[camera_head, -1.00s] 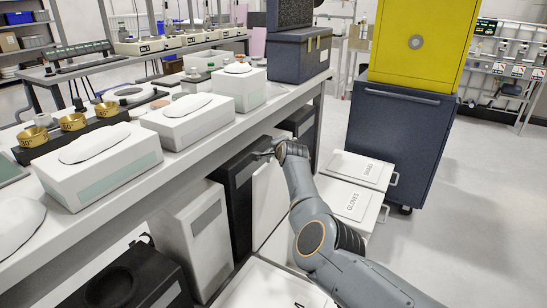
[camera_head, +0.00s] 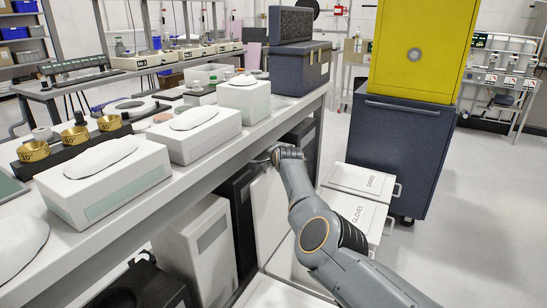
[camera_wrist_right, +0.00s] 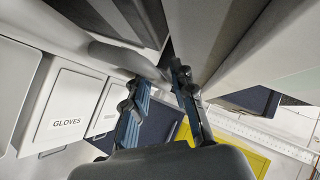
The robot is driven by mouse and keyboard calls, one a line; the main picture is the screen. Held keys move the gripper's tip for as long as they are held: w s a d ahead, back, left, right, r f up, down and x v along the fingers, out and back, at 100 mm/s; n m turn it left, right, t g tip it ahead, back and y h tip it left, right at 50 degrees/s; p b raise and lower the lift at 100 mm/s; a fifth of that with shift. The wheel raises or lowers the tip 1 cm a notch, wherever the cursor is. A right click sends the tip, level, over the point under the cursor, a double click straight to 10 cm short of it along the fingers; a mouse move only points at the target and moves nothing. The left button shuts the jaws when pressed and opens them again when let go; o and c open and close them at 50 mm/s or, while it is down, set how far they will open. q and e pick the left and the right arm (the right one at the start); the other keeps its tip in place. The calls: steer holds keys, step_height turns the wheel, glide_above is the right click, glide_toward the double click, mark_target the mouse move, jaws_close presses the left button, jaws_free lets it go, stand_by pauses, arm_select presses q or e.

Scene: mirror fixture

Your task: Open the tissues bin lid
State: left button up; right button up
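The label TISSUES is not readable in any view. A white bin top (camera_head: 262,292) shows at the bottom edge of the head view, partly hidden by my right arm. An upright white panel (camera_head: 268,212) stands behind it, under the bench; I cannot tell if it is a lid. My right gripper (camera_head: 272,157) is at the bench's front edge, near the panel's top. In the right wrist view, my right gripper (camera_wrist_right: 156,76) has its fingers apart, with a rounded pale bar (camera_wrist_right: 122,58) by the tips; contact is unclear. My left gripper is not in view.
The GLOVES bin (camera_head: 352,210) and SWABS bin (camera_head: 360,178) stand to the right, lids down. The workbench (camera_head: 250,138) holds several white boxes. A navy cabinet (camera_head: 402,150) under a yellow one (camera_head: 417,45) stands behind the bins. Floor at right is clear.

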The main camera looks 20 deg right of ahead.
steer(key=shift+s+a+f, duration=0.1)
stand_by(0.3)
steer(key=d+v, duration=0.1)
steer(key=v, duration=0.6)
steer(key=shift+a+r, duration=0.2)
steer(key=shift+a, duration=0.25)
steer(key=shift+s, duration=0.15)
stand_by(0.3)
